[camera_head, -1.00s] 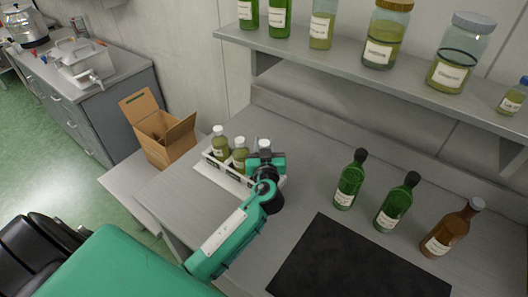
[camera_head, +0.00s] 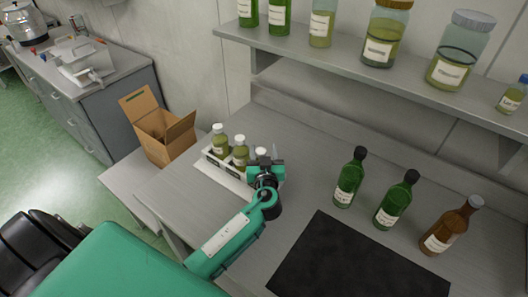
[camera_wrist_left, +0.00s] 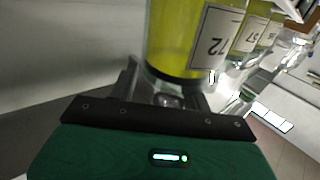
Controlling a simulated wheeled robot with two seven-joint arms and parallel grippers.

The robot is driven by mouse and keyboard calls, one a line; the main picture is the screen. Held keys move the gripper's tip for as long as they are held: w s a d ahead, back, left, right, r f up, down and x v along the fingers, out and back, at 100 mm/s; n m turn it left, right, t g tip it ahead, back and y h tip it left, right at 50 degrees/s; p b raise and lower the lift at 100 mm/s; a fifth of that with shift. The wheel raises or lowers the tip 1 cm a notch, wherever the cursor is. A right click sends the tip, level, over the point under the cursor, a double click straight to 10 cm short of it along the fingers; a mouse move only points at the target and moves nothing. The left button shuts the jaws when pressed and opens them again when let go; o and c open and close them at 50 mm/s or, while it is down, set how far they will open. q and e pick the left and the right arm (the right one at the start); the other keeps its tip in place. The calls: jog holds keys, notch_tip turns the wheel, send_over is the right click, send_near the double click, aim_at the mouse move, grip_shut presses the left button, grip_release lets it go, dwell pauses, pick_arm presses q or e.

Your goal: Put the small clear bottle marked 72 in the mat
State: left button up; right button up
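The small clear bottle marked 72 (camera_wrist_left: 190,35) holds yellow-green oil. It fills the top middle of the left wrist view, its label upside down there. In the head view it is mostly hidden behind my left gripper (camera_head: 268,157), at the right end of a white rack (camera_head: 222,175). My left gripper looks open, with a finger on either side of the bottle's upper end in the wrist view (camera_wrist_left: 170,92); contact is not clear. The mat (camera_head: 355,265) is a black sheet lying bare on the bench. My right gripper is not seen.
Two similar bottles (camera_head: 220,144) (camera_head: 240,155) stand in the rack; one label (camera_wrist_left: 252,37) seems to read 57. Two green bottles (camera_head: 349,180) (camera_head: 396,203) and a brown bottle (camera_head: 450,230) stand behind the mat. A shelf (camera_head: 330,68) overhangs the back. A cardboard box (camera_head: 163,133) sits left.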

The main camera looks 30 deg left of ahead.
pick_arm(q)
jog(key=shift+r+p, duration=0.25)
jog(key=shift+p, duration=0.05)
jog(key=b+v, duration=0.5)
jog(key=v, duration=0.7)
jog(key=shift+f, duration=0.15)
